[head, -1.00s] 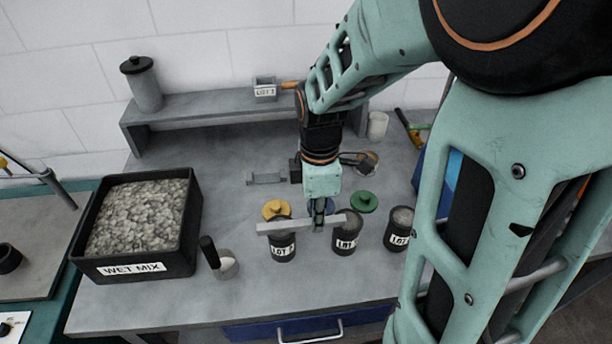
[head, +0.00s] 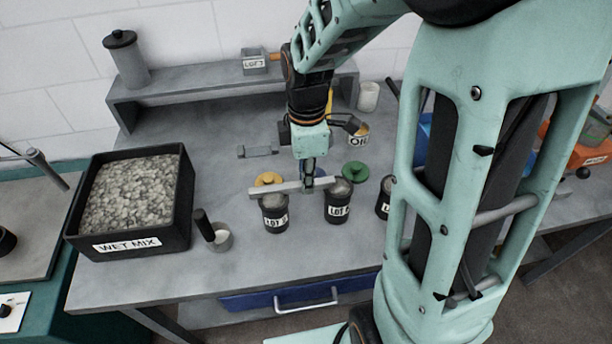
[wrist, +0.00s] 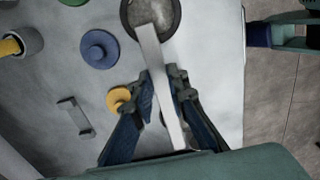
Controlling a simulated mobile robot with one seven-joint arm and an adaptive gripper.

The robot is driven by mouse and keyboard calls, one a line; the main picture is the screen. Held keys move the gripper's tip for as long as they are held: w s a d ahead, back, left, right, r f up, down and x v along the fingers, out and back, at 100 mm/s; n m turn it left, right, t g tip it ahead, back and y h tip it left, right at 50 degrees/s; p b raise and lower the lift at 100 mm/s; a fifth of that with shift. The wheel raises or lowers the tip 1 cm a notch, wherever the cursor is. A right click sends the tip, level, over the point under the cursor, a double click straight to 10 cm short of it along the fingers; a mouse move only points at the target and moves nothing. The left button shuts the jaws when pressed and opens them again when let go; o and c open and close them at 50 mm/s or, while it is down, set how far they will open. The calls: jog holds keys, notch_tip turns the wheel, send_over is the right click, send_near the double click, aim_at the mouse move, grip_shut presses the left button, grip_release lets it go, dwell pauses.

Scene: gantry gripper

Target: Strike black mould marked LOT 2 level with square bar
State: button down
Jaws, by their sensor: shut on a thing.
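My gripper (head: 308,182) is shut on a pale square bar (head: 272,191), held crosswise near the back rims of the left and middle moulds. Black labelled moulds stand in a row: left (head: 275,215), middle (head: 338,207) and right (head: 382,199), the last partly behind my arm. Their labels start with LOT; I cannot read the digits surely. In the wrist view the bar (wrist: 155,62) runs between my fingers (wrist: 166,95). Its far end overlaps the rim of a mould (wrist: 166,14) filled with grey mix; I cannot tell whether they touch.
Yellow (head: 268,179), green (head: 355,171) and blue (wrist: 98,48) lids lie behind the moulds. A grey shelf (head: 190,88) runs along the back. The table front is clear.

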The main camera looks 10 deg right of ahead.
dwell(0.3)
jog(key=shift+w+r+p, duration=0.1)
jog(key=shift+r+p, duration=0.35)
notch_tip(320, 180, up, 5)
jog(key=p, duration=0.4)
jog(key=shift+r, duration=0.1)
jog(key=shift+f, duration=0.2)
jog(key=shift+f+b, duration=2.2)
jog(key=shift+f, duration=0.45)
jog(key=shift+f, duration=0.25)
jog(key=shift+s, duration=0.5)
